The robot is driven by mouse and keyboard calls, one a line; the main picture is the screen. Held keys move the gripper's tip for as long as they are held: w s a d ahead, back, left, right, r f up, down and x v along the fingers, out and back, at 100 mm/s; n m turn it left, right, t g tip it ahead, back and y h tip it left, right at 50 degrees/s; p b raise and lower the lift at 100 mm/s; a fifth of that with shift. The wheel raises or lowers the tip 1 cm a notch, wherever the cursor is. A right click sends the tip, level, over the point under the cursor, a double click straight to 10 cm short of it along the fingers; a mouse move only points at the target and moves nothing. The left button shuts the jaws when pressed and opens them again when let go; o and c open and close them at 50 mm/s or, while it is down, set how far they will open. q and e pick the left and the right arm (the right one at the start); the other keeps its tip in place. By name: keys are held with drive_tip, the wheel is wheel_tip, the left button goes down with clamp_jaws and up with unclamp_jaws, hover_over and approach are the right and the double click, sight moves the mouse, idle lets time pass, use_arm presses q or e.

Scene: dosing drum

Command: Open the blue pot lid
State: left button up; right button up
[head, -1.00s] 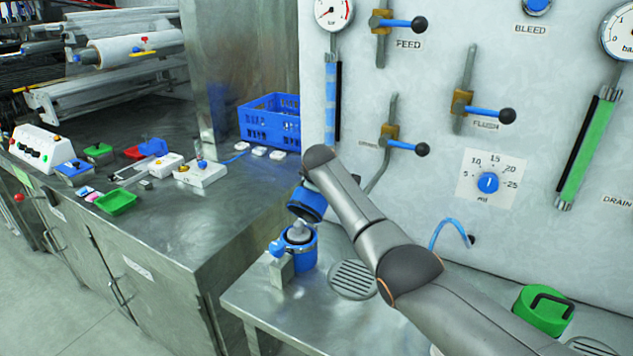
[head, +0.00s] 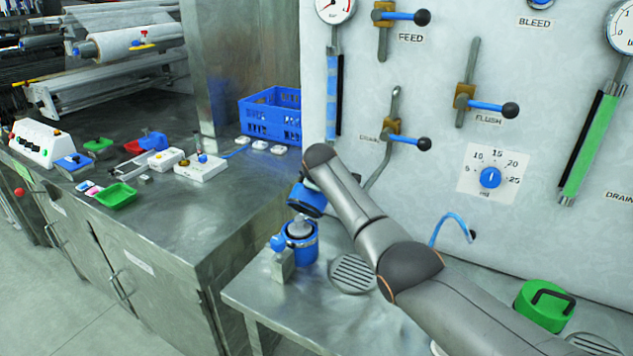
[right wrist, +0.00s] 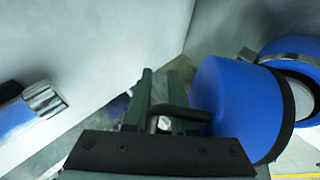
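The blue pot (head: 304,249) stands on the steel table at the front of the panel, its mouth uncovered. Its blue lid (head: 307,199) is tilted up above and behind the mouth, by the end of my right arm. In the right wrist view the lid (right wrist: 232,108) fills the right side, with the pot (right wrist: 292,48) beyond it. My right gripper (right wrist: 160,76) is at the lid's dark handle (right wrist: 185,113), which spans the narrow gap between the fingers; it looks shut on it. In the head view my arm hides these fingers. My left gripper is not in view.
A round drain grille (head: 353,274) lies right of the pot. A green lid with a black handle (head: 543,306) stands farther right. The panel behind carries several valve levers and a dial (head: 489,178). A blue crate (head: 270,118) sits on the left bench.

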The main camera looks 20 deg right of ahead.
drive_tip(key=shift+r, duration=0.2)
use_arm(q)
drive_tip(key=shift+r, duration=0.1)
use_arm(e)
drive_tip(key=shift+v, duration=6.1)
drive_tip(key=shift+s+f, duration=0.1)
drive_tip(key=shift+s, duration=0.05)
